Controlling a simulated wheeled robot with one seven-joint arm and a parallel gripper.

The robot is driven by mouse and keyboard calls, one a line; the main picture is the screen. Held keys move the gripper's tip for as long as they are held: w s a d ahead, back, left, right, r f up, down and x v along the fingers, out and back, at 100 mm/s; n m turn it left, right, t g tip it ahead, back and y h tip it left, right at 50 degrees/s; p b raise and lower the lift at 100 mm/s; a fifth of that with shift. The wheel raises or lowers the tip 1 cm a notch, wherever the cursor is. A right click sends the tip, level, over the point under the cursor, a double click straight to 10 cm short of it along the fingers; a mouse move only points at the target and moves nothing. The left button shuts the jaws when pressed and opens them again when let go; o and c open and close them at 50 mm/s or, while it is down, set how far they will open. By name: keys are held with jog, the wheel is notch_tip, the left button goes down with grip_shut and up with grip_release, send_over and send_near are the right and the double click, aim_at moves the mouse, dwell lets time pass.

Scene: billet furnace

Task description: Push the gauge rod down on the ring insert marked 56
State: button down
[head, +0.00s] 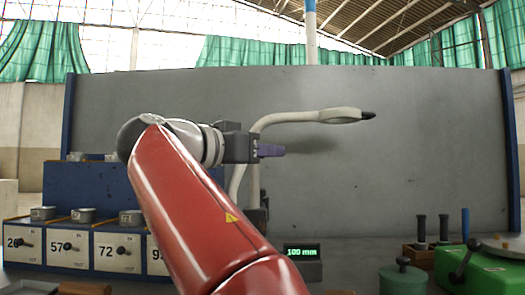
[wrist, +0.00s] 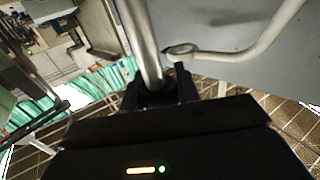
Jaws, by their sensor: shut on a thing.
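My gripper (head: 270,150) is raised above the bench and points to the right in the head view. In the wrist view its dark fingers (wrist: 160,92) are shut on a shiny metal rod (wrist: 143,40), which looks like the gauge rod. The rod runs from between the fingers to the top edge of that view. In the head view I cannot make out the rod. I see no ring insert marked 56 in either view.
A pale curved tube (head: 300,116) with a dark tip arches near my gripper, also in the wrist view (wrist: 255,48). Numbered boxes (head: 68,247) stand left; a display (head: 302,253) reads 100 mm. At right are a wooden rack (head: 420,256), a pot (head: 403,280) and a green machine (head: 480,272).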

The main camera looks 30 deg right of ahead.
aim_at(251, 195)
notch_tip(251, 195, down, 8)
jog(key=b, duration=0.6)
jog(key=shift+r, duration=0.1)
jog(key=c, duration=1)
grip_release()
jog(key=shift+c, duration=0.2)
jog(key=a, duration=0.2)
jog(key=s+a, duration=0.1)
jog(key=a, duration=0.4)
jog(key=shift+s+a+p, duration=0.25)
jog(key=shift+a+p, duration=0.15)
